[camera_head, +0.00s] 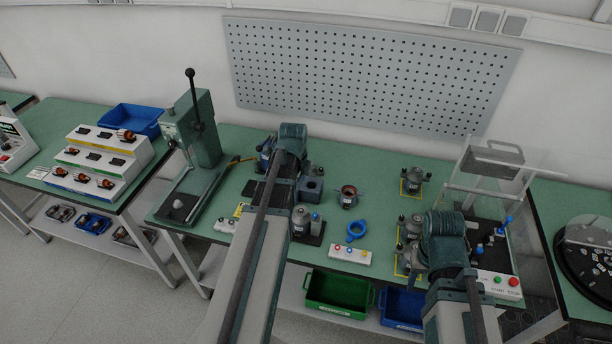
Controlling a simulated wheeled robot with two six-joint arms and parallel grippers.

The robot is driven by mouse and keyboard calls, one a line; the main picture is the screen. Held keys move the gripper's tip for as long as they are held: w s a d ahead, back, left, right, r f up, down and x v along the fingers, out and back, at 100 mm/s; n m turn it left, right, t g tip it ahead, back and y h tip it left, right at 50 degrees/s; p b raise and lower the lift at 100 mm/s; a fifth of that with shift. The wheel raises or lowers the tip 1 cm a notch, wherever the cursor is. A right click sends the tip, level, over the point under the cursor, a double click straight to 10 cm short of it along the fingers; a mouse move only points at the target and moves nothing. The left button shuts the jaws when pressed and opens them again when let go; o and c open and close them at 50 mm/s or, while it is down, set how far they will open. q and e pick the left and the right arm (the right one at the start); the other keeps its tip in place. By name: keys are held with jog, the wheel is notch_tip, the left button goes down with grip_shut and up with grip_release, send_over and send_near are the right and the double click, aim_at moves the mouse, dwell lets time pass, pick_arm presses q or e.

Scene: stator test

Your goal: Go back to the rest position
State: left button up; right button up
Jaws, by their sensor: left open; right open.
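My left arm reaches in from the bottom, and its teal wrist and gripper (291,140) are over the back of the middle bench (338,173). My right gripper (443,235) is at the end of the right arm, over the bench's right part, left of the clear-shielded test station (490,205). Both grippers are open, and I see nothing held in them. The wrists hide most of the fingers. A copper-wound stator (348,195) stands between the two arms. A blue ring (356,231) lies in front of it.
A green lever press (195,135) stands left of my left arm. Grey motor units (301,217) and (412,178) stand near the arms. A button box (350,255) sits at the front edge. Green (338,293) and blue (402,308) bins are below. A pegboard (365,75) hangs behind.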

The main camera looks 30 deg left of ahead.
pick_arm(q)
jog(key=s+d+f+n+b, duration=0.3)
jog(key=s+d, duration=0.1)
jog(key=d, duration=0.6)
jog(key=s+d+f+n+g+b, duration=0.1)
jog(key=s+d+f+n+b, duration=0.1)
jog(key=d, duration=0.8)
jog(key=s+d+f+n+g+y+b, duration=0.1)
jog(key=s+d+f+n+b, duration=0.2)
jog(key=s+d+n, duration=0.3)
jog(key=s+d, duration=0.2)
jog(key=d, duration=0.2)
jog(key=shift+f+b, duration=0.35)
jog(key=shift+f, duration=0.05)
jog(key=shift+s, duration=0.1)
